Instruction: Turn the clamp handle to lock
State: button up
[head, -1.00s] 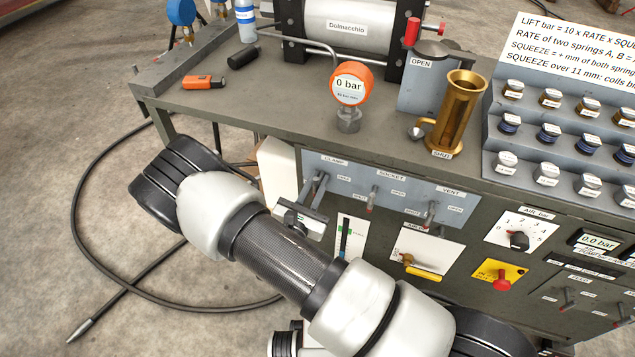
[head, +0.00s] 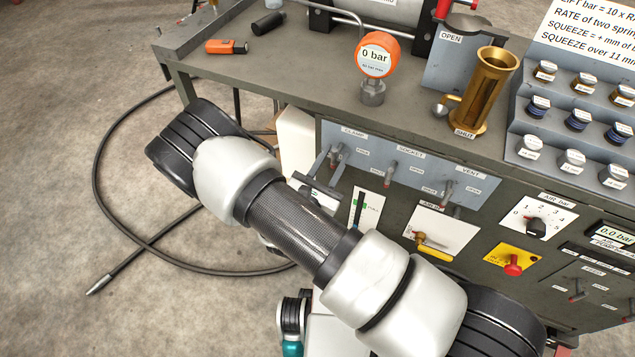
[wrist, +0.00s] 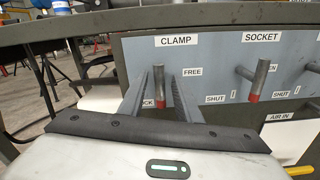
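The clamp handle (wrist: 158,86) is a grey lever with a red tip under the CLAMP label (wrist: 176,41). In the wrist view it points down, between the FREE label (wrist: 192,72) on its right and the partly hidden LOCK label (wrist: 148,104) on its lower left. My gripper (wrist: 165,75) is open, with one finger on each side of the handle. A gap shows on the right; I cannot tell whether the left finger touches. In the head view my gripper (head: 328,160) is at the panel's left end, and its fingers and my arm make the handle hard to see.
The socket handle (wrist: 260,82) stands to the right on the same panel (head: 410,165), with the vent handle (head: 447,187) beyond it. An air-in valve with a yellow handle (head: 433,247) is below. The bench edge overhangs the panel. A black hose (head: 97,200) lies on the floor at left.

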jog(key=v, duration=1.6)
jog(key=shift+p, duration=0.4)
jog(key=shift+r, duration=0.1)
jog(key=w+d+r+m+g+h, duration=0.2)
jog(key=d+r+m+g+h, duration=0.5)
jog(key=d+r+m+g, duration=0.35)
jog(key=s+d+r+m+g+y, duration=0.7)
jog(key=d+r+m, duration=0.3)
jog(key=r+m, duration=0.25)
notch_tip(320, 180, up, 28)
jog(key=s+m+t+y+p, duration=0.2)
jog(key=m+t+y+p, duration=0.4)
jog(key=p, duration=1.1)
jog(key=shift+s+f+m, duration=0.25)
jog(key=shift+m, duration=0.05)
